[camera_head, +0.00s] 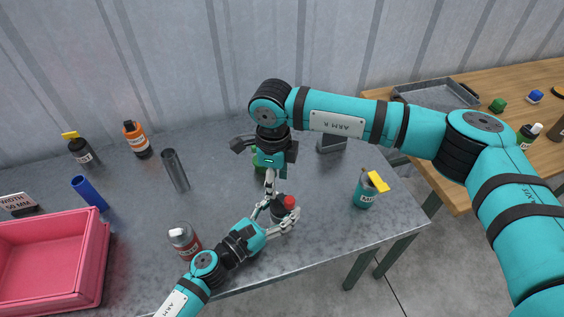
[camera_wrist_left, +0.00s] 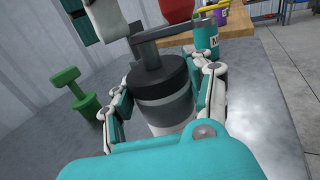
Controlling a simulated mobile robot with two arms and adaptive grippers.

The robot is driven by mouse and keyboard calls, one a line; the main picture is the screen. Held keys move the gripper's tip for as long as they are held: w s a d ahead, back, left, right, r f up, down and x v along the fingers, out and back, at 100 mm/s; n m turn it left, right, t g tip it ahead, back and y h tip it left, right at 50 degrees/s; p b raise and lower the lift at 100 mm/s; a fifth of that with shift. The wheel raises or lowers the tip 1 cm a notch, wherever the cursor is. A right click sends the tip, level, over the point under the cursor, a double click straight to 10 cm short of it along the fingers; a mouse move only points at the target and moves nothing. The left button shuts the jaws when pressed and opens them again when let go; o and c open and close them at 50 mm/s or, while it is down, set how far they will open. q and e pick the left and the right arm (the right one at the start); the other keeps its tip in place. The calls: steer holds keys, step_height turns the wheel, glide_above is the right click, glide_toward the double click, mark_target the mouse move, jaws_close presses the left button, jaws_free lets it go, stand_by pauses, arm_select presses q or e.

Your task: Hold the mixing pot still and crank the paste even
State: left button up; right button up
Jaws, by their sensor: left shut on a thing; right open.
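The mixing pot (camera_wrist_left: 165,105) is a grey cylinder with a black lid, upright between the white fingers of my left gripper (camera_wrist_left: 165,115), which is shut on it. A grey crank arm (camera_wrist_left: 172,32) runs across the top to a red knob (camera_wrist_left: 178,10). In the head view the pot is mostly hidden by the grippers, but the red knob (camera_head: 289,202) shows at its right. My right gripper (camera_head: 270,188) is open, pointing down just above the pot, left of the knob. I cannot tell whether it touches the crank. The paste is hidden.
A green object (camera_head: 258,162) stands behind the pot. A teal can (camera_head: 364,193) with a yellow top is at right. A grey-and-red can (camera_head: 184,241) stands beside my left arm. A pink bin (camera_head: 52,262), blue tube (camera_head: 89,193) and dark cylinder (camera_head: 174,170) are left.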

steer(key=s+n, duration=0.2)
steer(key=n, duration=0.7)
steer(key=s+d+n, duration=0.1)
steer(key=n, duration=0.9)
steer(key=s+n, duration=0.2)
steer(key=n, duration=0.7)
steer(key=shift+s+d, duration=0.2)
steer(key=shift+s, duration=0.15)
steer(key=shift+d+r+n, duration=0.15)
steer(key=shift+n, duration=0.75)
step_height(320, 180, up, 12)
steer(key=m, duration=0.1)
glide_above(282, 201)
steer(key=s, duration=0.2)
steer(key=shift+w+m, duration=0.1)
steer(key=shift+m, duration=0.3)
